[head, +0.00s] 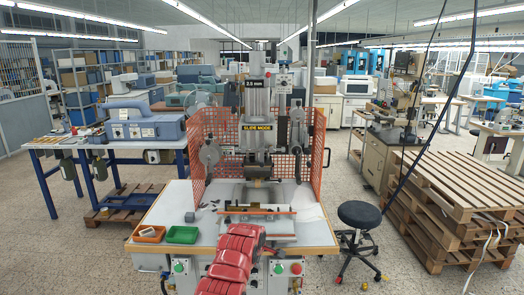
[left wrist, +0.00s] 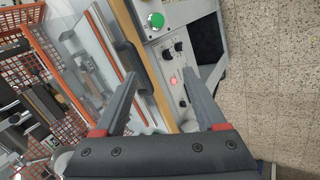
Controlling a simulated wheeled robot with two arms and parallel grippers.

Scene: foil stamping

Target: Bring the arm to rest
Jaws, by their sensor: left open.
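My left gripper (left wrist: 163,72) shows in the left wrist view, with its two dark fingers spread apart and nothing between them. It is over the front edge of the press table (left wrist: 128,22), near a grey control panel (left wrist: 168,55) with a green button (left wrist: 156,20) and a small lit red one (left wrist: 173,81). I cannot make out the left gripper's fingers in the head view. The stamping press (head: 257,100) stands on the white table (head: 313,234), inside an orange mesh guard (head: 315,128). My right gripper is in neither view.
An orange tray (head: 148,234), a green tray (head: 182,235) and a small grey block (head: 189,217) are on the table's left. A black stool (head: 359,213) stands at right, beside stacked pallets (head: 455,195). A blue workbench (head: 110,143) is at left. Floor shows between them.

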